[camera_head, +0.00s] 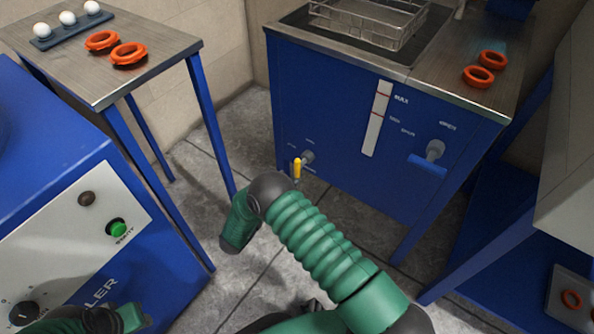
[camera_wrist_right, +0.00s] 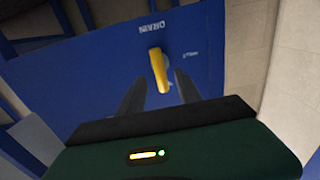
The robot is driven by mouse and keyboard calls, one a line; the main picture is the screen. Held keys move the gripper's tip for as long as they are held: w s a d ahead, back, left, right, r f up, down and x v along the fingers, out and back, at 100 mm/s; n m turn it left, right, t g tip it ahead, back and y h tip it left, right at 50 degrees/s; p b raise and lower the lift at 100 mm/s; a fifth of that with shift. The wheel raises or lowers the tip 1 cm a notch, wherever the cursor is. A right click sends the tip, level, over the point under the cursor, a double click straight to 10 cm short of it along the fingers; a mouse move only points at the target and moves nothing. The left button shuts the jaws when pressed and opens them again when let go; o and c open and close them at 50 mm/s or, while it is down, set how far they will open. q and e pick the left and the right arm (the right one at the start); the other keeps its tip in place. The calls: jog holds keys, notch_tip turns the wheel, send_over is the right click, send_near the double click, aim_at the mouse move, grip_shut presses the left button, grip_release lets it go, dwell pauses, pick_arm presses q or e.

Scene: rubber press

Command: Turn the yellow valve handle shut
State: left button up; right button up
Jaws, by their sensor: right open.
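The yellow valve handle (camera_head: 297,168) is on the lower left of the blue tank cabinet's front, pointing roughly upright. In the right wrist view the yellow handle (camera_wrist_right: 159,70) sits beside the DRAIN label, which reads upside down there. My right gripper (camera_wrist_right: 161,75) is open, its two dark fingers pointing at the panel with the handle showing between them. I cannot tell whether either finger touches it. In the head view my right arm's dark joint hides the right fingers. Part of my left arm shows at the lower left edge; its fingers cannot be made out.
The blue cabinet (camera_head: 345,130) carries a wire basket (camera_head: 365,20) and orange rings (camera_head: 478,76) on top. A blue-handled valve (camera_head: 428,165) is right on its front. A side table (camera_head: 160,48) with white balls and orange rings stands left, near a control box (camera_head: 60,240).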

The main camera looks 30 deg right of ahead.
jog(key=b+x, duration=0.2)
jog(key=x, duration=0.5)
jog(key=shift+f+b, duration=0.1)
jog(key=shift+b, duration=0.2)
jog(key=shift+w+d, duration=0.15)
jog(key=shift+d, duration=0.2)
grip_shut()
